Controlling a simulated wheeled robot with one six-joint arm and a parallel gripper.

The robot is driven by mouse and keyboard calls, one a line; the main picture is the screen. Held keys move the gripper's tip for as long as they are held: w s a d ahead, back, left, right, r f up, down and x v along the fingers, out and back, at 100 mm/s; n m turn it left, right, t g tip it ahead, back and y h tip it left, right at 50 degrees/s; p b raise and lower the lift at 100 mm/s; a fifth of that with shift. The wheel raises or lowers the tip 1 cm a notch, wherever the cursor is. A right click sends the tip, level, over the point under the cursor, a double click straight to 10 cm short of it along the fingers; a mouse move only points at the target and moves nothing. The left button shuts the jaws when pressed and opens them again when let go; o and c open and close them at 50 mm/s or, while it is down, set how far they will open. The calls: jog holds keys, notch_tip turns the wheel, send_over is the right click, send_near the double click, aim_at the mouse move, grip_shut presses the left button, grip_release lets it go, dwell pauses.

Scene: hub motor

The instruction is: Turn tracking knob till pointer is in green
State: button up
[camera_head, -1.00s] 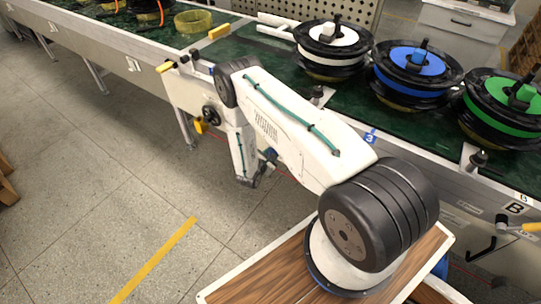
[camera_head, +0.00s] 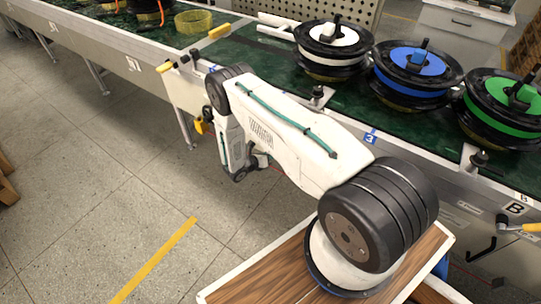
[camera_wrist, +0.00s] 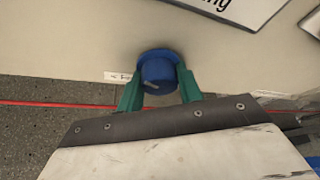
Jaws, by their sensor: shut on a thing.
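A round blue knob (camera_wrist: 158,72) sticks out of the pale panel in the wrist view, with a small light mark on its face. My gripper (camera_wrist: 160,84) has its two green fingers on either side of the knob and is shut on it. A white label (camera_wrist: 235,8), cut off by the top edge, shows letters ending in "ng". No pointer or green zone can be made out. In the head view my arm hides the knob and the fingertips at the bench's front side.
Spools with white (camera_head: 333,38), blue (camera_head: 417,62) and green (camera_head: 505,92) bands stand on the green conveyor top. A yellow ring (camera_head: 193,21) lies farther back. A red line (camera_wrist: 60,104) crosses below the knob.

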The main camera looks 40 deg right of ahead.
jog(key=shift+n+g+h, duration=0.3)
jog(key=shift+n+g, duration=0.1)
jog(key=shift+n, duration=0.4)
jog(key=shift+w, duration=0.1)
jog(key=o, duration=1)
jog(key=shift+v, duration=3.9)
jog(key=shift+a, duration=0.1)
